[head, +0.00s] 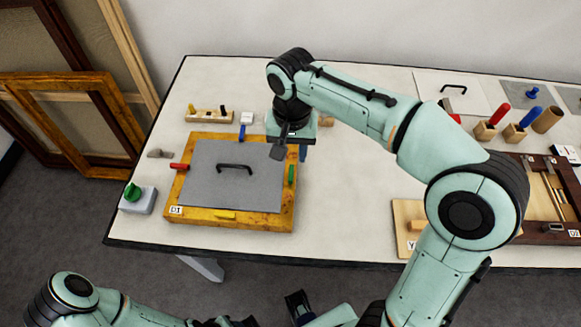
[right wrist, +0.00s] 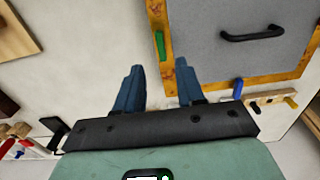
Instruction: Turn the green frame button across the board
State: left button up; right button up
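The green frame button (head: 291,175) sits on the right rail of the yellow-brown wooden frame (head: 190,216), lying along the rail, beside the grey board (head: 205,165). It also shows in the right wrist view (right wrist: 160,45), ahead of the fingers. My right gripper (head: 291,152) is over the frame's upper right corner, behind the green button in the head view. In the right wrist view its blue fingers (right wrist: 158,85) are apart with nothing between them. A dark part at the bottom of the head view may be my left gripper (head: 298,304); its fingers are unclear.
The red button (head: 179,166) and blue button (head: 242,132) stand across their rails; the yellow button (head: 226,214) lies along its rail. The grey board has a black handle (head: 234,168). A green knob on a white box (head: 134,191) stands left.

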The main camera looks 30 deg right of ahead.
aim_at(291, 172)
notch_tip(291, 172, down, 8)
jog(key=shift+w+r+b, duration=0.15)
jog(key=shift+b, duration=0.4)
grip_shut()
